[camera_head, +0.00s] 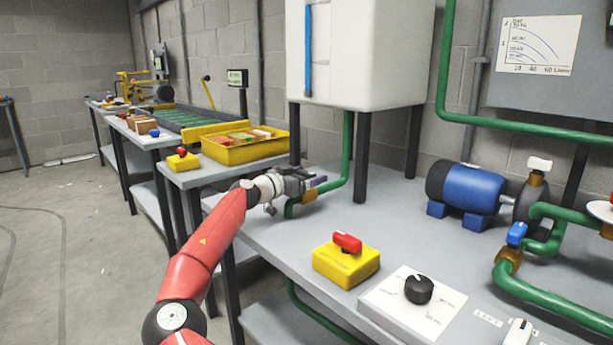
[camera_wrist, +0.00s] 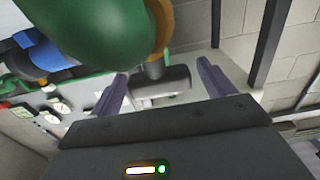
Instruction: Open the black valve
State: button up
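The valve handle (camera_wrist: 160,84), dark grey to black, shows in the wrist view below a brass valve body (camera_wrist: 158,30) and a large green pipe (camera_wrist: 95,25). My gripper (camera_wrist: 162,74) has its two purple fingers apart, one on each side of the handle, with some gap visible; I cannot tell whether either finger touches it. In the head view my gripper (camera_head: 313,181) is at the green pipe (camera_head: 347,150) below the white tank, beside a brass fitting (camera_head: 308,195). There the handle is hidden behind my gripper.
The white tank (camera_head: 360,55) stands on black legs over the grey bench (camera_head: 290,240). A yellow box with a red switch (camera_head: 346,262), a black dial (camera_head: 419,288), a blue motor (camera_head: 466,188) and a blue valve handle (camera_head: 516,234) are to the right. A yellow tray (camera_head: 240,152) is behind.

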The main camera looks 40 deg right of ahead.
jog(key=c, duration=0.9)
